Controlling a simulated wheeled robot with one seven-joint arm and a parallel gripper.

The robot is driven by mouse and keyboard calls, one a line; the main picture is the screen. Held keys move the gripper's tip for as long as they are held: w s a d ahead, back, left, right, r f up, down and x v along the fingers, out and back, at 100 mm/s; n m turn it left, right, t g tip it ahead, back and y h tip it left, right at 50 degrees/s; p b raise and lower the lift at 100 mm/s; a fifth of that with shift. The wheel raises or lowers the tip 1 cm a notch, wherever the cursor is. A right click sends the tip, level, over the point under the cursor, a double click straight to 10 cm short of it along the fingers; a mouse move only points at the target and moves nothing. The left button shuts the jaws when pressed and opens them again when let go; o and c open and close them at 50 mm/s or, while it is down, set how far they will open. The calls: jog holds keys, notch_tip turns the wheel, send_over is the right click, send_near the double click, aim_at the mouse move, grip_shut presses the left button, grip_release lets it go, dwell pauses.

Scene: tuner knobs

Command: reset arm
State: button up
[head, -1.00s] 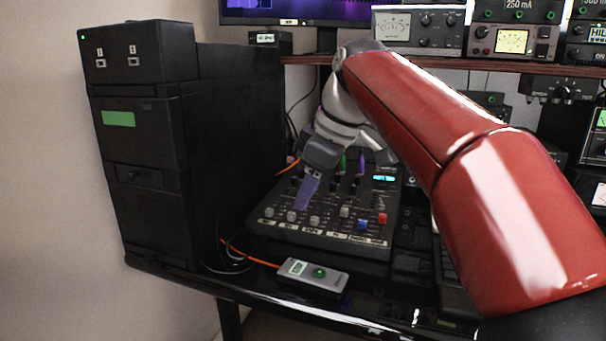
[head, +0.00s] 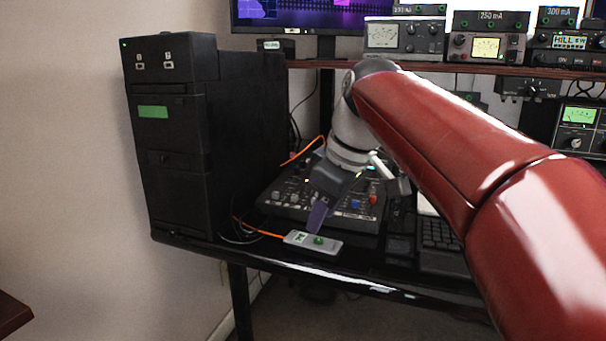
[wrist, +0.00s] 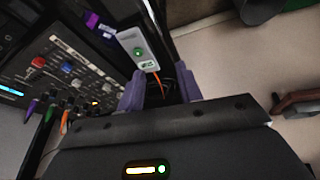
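My gripper (head: 318,214) has purple fingers and hangs in front of the mixer, near the small grey box in the head view. In the wrist view the two fingers of my gripper (wrist: 160,90) stand apart with nothing held between them. The black mixer (head: 285,200) has grey, red and blue knobs; my arm hides part of it. It also shows at the left of the wrist view (wrist: 85,60). The grey box (head: 327,245) has a green button and lies at the desk's front edge; it also shows in the wrist view (wrist: 138,48).
A black computer tower (head: 185,190) stands left of the mixer. A keyboard (head: 438,235) lies to the right. Meters stand on a red-brown shelf (head: 480,70) behind, beside a monitor (head: 300,12). An orange cable (head: 262,230) runs near the grey box. Floor is free in front.

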jog(key=s+d+f+m+t+h, duration=0.1)
jog(key=s+d+f+m, duration=0.5)
jog(key=s+f, duration=0.3)
jog(key=s+d+f+m+t+h, duration=0.1)
jog(key=s+d+f+m+h, duration=0.1)
jog(key=s+d+f+m, duration=0.3)
jog(key=s+d+f, duration=0.1)
jog(key=s+f, duration=0.3)
jog(key=f, duration=0.2)
jog(key=shift+m, duration=0.4)
jog(key=shift+r, duration=0.1)
